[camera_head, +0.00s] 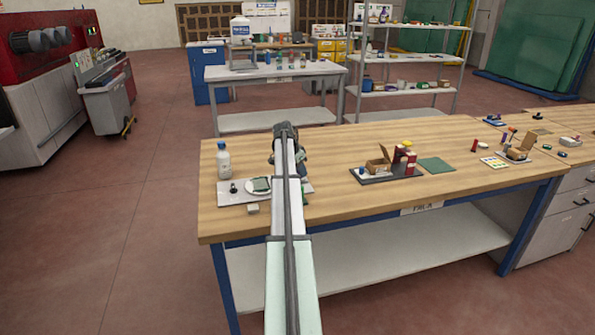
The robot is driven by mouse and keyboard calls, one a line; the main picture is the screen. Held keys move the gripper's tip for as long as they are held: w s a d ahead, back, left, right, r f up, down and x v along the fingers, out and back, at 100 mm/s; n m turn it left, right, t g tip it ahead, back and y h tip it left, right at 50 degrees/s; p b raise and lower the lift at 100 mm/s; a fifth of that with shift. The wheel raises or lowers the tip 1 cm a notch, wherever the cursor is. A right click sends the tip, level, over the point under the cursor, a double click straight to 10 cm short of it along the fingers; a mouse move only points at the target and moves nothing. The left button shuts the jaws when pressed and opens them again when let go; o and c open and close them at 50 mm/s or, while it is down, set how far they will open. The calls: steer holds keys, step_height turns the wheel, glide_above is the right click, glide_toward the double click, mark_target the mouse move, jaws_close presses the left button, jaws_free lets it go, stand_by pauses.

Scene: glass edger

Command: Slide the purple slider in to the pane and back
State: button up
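My arm reaches forward over the wooden workbench, and its dark end with my gripper (302,165) is above the left part of the bench. The fingers cannot be made out, so I cannot tell whether the gripper is open or shut. Just left of it, a light grey base plate (232,198) lies on the bench, partly covered by my arm. On it are a round white disc (249,188) with a small dark green square pane (262,185) on it, and a small black knob (234,187). I cannot make out a purple slider near these; my arm hides part of the plate.
A white bottle (224,163) stands behind the plate and a small beige block (253,209) lies in front. To the right are a dark tray (373,181) with a cardboard box and red items, and a green mat (436,164). Bare wood lies between.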

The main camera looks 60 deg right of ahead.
steer(key=o, duration=0.4)
steer(key=v, duration=1.3)
steer(key=shift+r, duration=0.35)
steer(key=shift+a, duration=0.15)
